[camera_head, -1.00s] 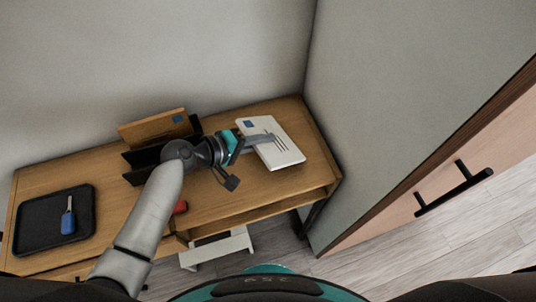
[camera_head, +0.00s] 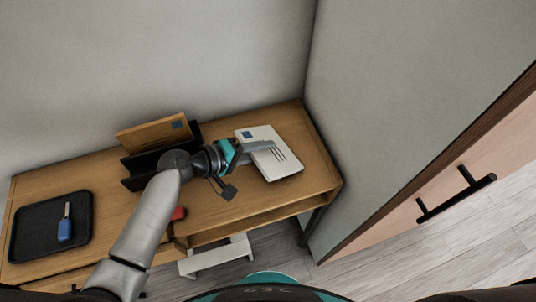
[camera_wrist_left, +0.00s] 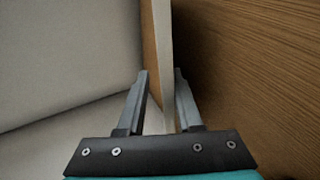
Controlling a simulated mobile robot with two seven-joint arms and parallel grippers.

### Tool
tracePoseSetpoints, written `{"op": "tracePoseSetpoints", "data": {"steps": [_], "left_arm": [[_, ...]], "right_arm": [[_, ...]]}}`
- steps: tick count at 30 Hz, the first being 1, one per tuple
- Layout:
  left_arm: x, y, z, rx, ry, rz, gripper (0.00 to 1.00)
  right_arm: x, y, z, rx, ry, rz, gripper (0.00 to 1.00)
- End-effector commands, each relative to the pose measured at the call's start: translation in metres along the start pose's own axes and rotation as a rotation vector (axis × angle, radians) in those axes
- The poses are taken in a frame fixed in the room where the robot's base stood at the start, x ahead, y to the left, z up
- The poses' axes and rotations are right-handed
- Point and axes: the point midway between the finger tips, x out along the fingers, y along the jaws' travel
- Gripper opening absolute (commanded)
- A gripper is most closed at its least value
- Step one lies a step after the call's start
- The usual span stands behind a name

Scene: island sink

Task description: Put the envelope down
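The white envelope (camera_head: 282,165), with a blue stamp and dark lines, is at the right end of the wooden desk, face up. It appears to lie on the desktop, though contact is hard to tell. My left gripper (camera_head: 262,147) reaches over its left side. In the left wrist view the envelope shows as a thin pale slab (camera_wrist_left: 163,45) between the fingers of my left gripper (camera_wrist_left: 161,75). The fingers stand apart, with gaps beside the slab, so the gripper looks open around it. My right gripper is not in view.
On the desk (camera_head: 225,205), a black letter holder (camera_head: 135,172) with a brown envelope (camera_head: 150,135) stands behind my left arm. A black tray (camera_head: 35,215) with a blue-handled item (camera_head: 65,228) is at the left. A grey wall panel rises close to the desk's right end.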

Motion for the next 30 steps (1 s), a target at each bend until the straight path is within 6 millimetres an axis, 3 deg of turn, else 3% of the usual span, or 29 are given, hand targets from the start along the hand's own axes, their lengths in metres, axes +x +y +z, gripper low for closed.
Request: {"op": "tracePoseSetpoints", "data": {"steps": [16, 30], "left_arm": [[-0.067, 0.001, 0.000, -0.001, 0.000, -0.002, 0.34], [-0.074, 0.002, 0.000, 0.001, 0.000, 0.000, 0.34]], "right_arm": [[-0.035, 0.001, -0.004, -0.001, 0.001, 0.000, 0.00], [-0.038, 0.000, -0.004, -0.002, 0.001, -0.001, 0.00]]}}
